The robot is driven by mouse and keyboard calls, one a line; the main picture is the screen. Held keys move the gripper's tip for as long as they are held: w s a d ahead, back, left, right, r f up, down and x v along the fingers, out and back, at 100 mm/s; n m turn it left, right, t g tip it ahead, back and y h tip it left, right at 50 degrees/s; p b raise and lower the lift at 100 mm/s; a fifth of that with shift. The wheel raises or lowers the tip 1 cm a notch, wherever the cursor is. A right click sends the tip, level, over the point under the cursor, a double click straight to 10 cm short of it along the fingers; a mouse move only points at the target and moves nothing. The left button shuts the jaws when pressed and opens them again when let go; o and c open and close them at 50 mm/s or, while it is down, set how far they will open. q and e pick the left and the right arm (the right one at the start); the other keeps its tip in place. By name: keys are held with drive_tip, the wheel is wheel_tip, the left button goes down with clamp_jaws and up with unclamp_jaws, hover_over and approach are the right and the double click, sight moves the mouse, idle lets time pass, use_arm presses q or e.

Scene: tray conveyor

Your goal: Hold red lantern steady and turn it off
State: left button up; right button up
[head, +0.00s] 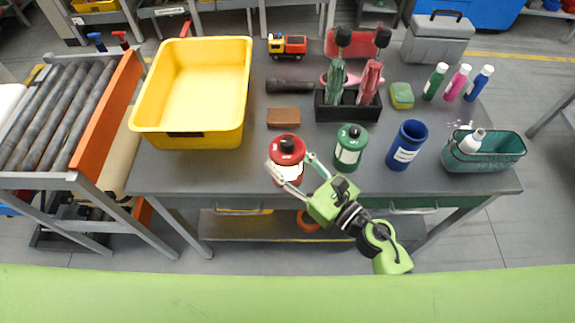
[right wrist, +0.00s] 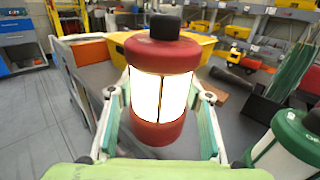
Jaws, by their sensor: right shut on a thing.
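The red lantern (head: 288,150) stands upright near the front edge of the grey table (head: 230,176). Its white middle glows brightly, and a black knob sits on its top. In the right wrist view the lantern (right wrist: 160,90) fills the middle, with a finger on each side of it. My right gripper (head: 291,171) is shut on the lantern's body from the front right. The lantern's far side is hidden. My left gripper is not in view.
A green lantern (head: 350,147) stands just right, then a blue canister (head: 406,145). A yellow bin (head: 193,90) stands behind left, and a brown block (head: 284,117) lies behind the red lantern. A teal basket (head: 490,150) is at the right end. The table's front edge is close.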

drive_tip(key=shift+w+f, duration=1)
drive_tip(key=shift+w, duration=0.4)
drive_tip(key=shift+w+f, duration=1.05)
drive_tip(key=shift+w, duration=0.3)
drive_tip(key=shift+w+f, duration=1)
drive_tip(key=shift+w, duration=0.4)
drive_tip(key=shift+f, duration=0.2)
drive_tip(key=shift+f+b, duration=0.25)
drive_tip(key=shift+b, duration=0.2)
drive_tip(key=o, duration=1.2)
drive_tip(key=shift+s, duration=0.1)
drive_tip(key=shift+c, duration=0.4)
drive_tip(key=c, duration=1.1)
